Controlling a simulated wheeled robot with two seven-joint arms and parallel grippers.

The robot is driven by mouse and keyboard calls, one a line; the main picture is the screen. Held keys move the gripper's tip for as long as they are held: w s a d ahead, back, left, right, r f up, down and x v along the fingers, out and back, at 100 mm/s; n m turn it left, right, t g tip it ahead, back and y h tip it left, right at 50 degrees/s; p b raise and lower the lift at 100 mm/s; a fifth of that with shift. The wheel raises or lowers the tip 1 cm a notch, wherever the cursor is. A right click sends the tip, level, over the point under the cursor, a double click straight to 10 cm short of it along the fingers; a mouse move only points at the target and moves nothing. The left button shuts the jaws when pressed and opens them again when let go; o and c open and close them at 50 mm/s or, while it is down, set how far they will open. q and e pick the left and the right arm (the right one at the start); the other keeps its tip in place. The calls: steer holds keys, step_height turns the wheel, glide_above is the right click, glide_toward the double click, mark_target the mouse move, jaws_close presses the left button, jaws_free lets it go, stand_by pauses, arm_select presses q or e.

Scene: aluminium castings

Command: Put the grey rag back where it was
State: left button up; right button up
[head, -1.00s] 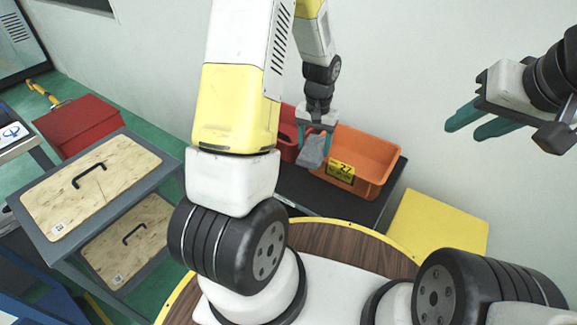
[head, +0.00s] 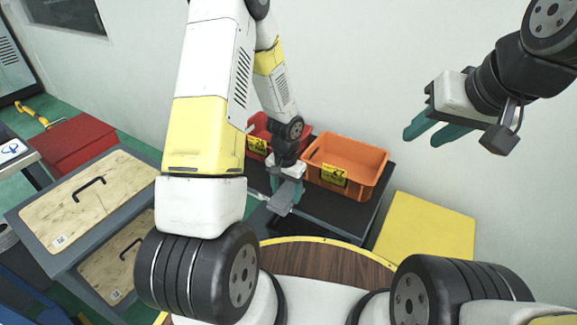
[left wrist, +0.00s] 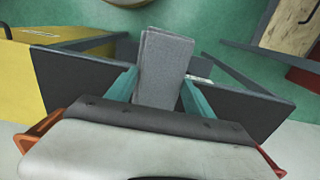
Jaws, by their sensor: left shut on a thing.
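The grey rag (left wrist: 163,68) is a folded, flat strip held between the teal fingers of my left gripper (left wrist: 163,92) in the left wrist view. In the head view my left gripper (head: 285,203) is shut on the rag (head: 279,201), over the dark grey bench top (head: 325,205). It is in front of the red bin and left of the orange bin. I cannot tell whether the rag touches the bench. My right gripper (head: 424,138) hangs high at the right, in front of the wall, its teal fingers apart and empty.
An orange bin (head: 372,188) with a yellow label and a red bin (head: 297,130) stand at the back of the bench. A yellow block (head: 428,228) is to its right. A wood-topped cart (head: 85,205) and a red box (head: 75,143) are at left. A round wooden tabletop (head: 325,262) is in front.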

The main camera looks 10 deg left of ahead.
arm_select(q)
steer(key=w+a, duration=0.1)
steer(key=w, duration=0.1)
steer(key=w+a, duration=0.1)
steer(key=w, duration=0.1)
steer(key=w+a, duration=0.1)
steer(key=w, duration=0.2)
steer(key=shift+a+f, duration=0.1)
steer(key=shift+f, duration=0.3)
steer(key=shift+w+f, duration=0.1)
steer(key=shift+f, duration=1.65)
steer(key=shift+f, duration=0.1)
steer(key=o, duration=1.4)
steer(key=shift+o, duration=0.2)
